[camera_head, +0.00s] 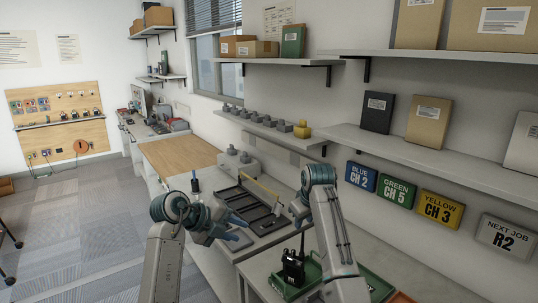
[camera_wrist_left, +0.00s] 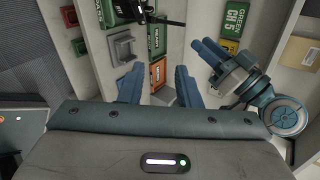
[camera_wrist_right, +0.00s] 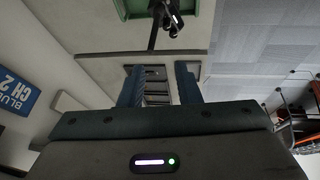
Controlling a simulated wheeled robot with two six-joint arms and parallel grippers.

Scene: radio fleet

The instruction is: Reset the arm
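My left gripper (camera_head: 238,228) is open and empty, held above the front edge of the bench by the black tray. Its two blue fingers stand apart in the left wrist view (camera_wrist_left: 158,85), with nothing between them. My right gripper (camera_head: 297,215) hangs from the bent right arm near the right end of the black tray. It also shows open and empty in the right wrist view (camera_wrist_right: 161,85). The right gripper also appears in the left wrist view (camera_wrist_left: 215,60), to the right of the left fingers.
A black radio (camera_head: 294,268) stands at a green tray (camera_head: 376,285) on the near bench, close to my right arm. A black slotted tray (camera_head: 236,201) lies behind the grippers. Shelves (camera_head: 400,148) and channel signs (camera_head: 441,208) line the right wall. Grey floor is clear at left.

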